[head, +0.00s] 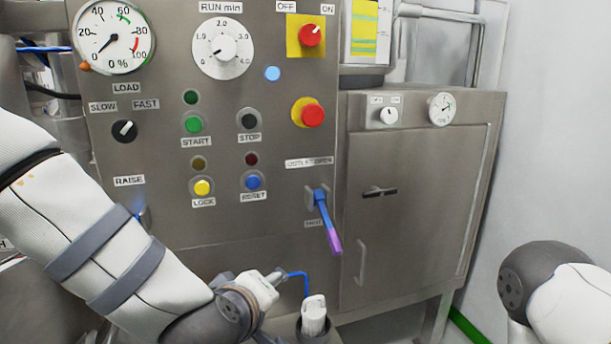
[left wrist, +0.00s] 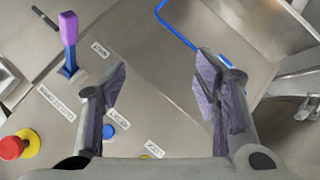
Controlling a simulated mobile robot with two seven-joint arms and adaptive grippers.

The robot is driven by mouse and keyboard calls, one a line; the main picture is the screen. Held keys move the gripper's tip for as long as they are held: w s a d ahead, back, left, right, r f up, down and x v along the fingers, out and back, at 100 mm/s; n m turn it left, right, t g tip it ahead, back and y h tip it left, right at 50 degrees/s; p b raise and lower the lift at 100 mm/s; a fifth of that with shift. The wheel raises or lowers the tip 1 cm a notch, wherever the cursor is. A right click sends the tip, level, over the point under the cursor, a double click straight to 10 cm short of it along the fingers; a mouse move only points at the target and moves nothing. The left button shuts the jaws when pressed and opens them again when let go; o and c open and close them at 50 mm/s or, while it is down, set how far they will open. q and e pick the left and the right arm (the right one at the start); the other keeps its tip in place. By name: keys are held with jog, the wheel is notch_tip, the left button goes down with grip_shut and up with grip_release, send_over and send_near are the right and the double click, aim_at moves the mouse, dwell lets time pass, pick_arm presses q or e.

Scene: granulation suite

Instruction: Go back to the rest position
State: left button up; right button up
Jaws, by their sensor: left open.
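My left arm (head: 120,240) comes in from the left in the head view and crosses low in front of the control panel. In the left wrist view my left gripper (left wrist: 162,90) has its two fingers spread wide, with nothing between them. The panel face lies behind the fingers. A lever with a purple handle (head: 331,238) angles downward from the panel, between the labels OUTLET OPEN and SHUT. It also shows in the left wrist view (left wrist: 68,30), to the left of the fingers and apart from them. My right arm (head: 545,290) shows at the lower right; its gripper is out of view.
The steel panel (head: 240,225) carries buttons, a red mushroom button (head: 312,115), a RUN dial (head: 222,48) and a gauge (head: 113,38). A steel cabinet (head: 425,200) with a handle stands to its right. Open space lies before the white wall (head: 550,130) at right.

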pick_arm(q)
jog(key=s+a+f+m+g, duration=0.2)
jog(key=s+a+f+g, duration=0.1)
jog(key=s+f, duration=0.6)
jog(key=s+a+f+m+g, duration=0.35)
jog(key=s+f, duration=0.25)
jog(key=f, duration=0.6)
jog(key=s+a+f+m+g, duration=0.1)
jog(key=s+a+f+g, duration=0.2)
jog(key=s, duration=0.8)
jog(key=s+a+f+m+g+y, duration=0.1)
jog(key=s+a+f+g, duration=0.2)
jog(key=s+a, duration=0.3)
jog(key=s, duration=0.5)
jog(key=shift+f+m, duration=0.15)
jog(key=shift+m, duration=0.2)
jog(key=shift+w, duration=0.1)
jog(key=shift+c, duration=0.2)
